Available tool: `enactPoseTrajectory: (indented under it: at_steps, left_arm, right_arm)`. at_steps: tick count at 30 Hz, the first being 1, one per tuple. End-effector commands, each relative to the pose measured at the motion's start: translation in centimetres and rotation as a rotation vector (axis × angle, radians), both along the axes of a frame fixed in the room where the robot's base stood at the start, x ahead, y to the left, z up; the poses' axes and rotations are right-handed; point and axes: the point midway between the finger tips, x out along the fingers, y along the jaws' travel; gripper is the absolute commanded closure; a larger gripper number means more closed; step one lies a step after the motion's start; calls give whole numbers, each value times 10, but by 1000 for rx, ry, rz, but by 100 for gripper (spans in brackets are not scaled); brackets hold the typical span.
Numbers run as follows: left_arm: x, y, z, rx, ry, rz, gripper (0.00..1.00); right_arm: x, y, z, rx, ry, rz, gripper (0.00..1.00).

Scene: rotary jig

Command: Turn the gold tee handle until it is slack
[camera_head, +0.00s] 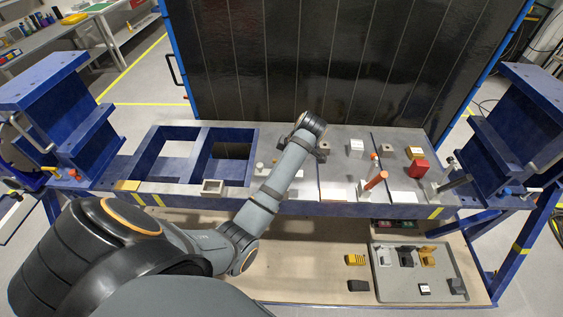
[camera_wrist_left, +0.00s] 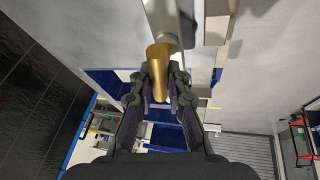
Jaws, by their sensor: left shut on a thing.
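The gold tee handle (camera_wrist_left: 158,62) shows in the left wrist view, its bar lying between the two fingers of my left gripper (camera_wrist_left: 160,82). The fingers are shut on it from both sides. Behind the handle a grey metal post (camera_wrist_left: 165,22) rises from the pale plate. In the head view my left arm reaches over the jig (camera_head: 350,207), and the gripper (camera_head: 320,150) is at its top plate, mostly hidden by my wrist. The gold handle cannot be made out there. My right gripper is not in view.
To the right on the jig stand an orange-topped lever (camera_head: 376,179), a red block (camera_head: 418,169) and a white block (camera_head: 356,147). Blue uprights (camera_head: 70,130) flank the jig. A grey tray (camera_head: 390,294) with several parts lies on the lower shelf. A dark panel (camera_head: 345,60) stands behind.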

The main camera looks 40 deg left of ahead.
Motion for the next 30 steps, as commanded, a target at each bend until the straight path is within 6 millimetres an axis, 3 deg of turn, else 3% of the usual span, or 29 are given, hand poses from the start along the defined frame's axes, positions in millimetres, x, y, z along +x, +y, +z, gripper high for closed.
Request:
enactPoseTrajectory:
  at_steps: [12, 30]
  left_arm:
    - [0, -1, 2, 0, -7, 205, 100]
    - [0, -1, 1, -1, -7, 242, 100]
  right_arm:
    - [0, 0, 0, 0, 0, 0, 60]
    - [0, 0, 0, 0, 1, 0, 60]
